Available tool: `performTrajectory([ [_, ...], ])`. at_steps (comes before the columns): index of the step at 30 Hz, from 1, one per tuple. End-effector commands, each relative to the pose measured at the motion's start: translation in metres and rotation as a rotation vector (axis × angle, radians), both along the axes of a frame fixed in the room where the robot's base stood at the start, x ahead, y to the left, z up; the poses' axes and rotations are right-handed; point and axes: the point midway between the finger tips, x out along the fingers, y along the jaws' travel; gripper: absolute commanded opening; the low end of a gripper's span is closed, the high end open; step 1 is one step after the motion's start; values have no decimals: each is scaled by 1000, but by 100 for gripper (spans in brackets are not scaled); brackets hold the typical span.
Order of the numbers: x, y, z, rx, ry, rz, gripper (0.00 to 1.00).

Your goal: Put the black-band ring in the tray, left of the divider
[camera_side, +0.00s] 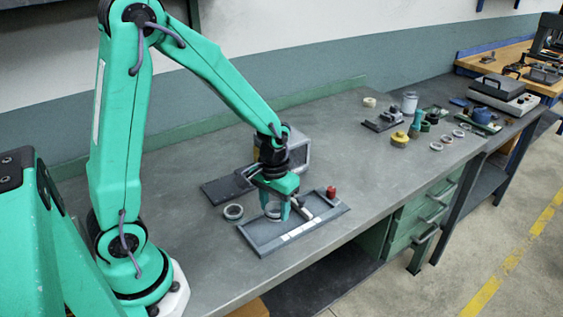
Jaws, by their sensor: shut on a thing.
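My green gripper (277,208) points down over the dark grey tray (262,246) with its fingers shut on a ring (272,211). The held ring looks pale grey; its band colour is too small to tell. I cannot tell whether it touches the tray floor. A divider (303,209) seems to cross the tray just right of my gripper, partly hidden by the fingers. Another ring (233,212) lies on the bench left of the tray, apart from it.
A grey box-shaped machine (294,152) and a dark flat plate (219,191) are behind the tray. A small red piece (331,192) is at the tray's back right. Several rings, a yellow piece (399,138) and a white jar (409,102) stand farther right. The bench between is clear.

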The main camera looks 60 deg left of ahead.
Motion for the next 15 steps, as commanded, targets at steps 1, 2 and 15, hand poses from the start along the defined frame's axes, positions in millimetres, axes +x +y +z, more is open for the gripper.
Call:
performTrajectory([
  [1,1,3,-2,0,1,2,21],
  [2,2,4,-3,0,1,2,21],
  [15,2,6,-17,0,3,0,21],
])
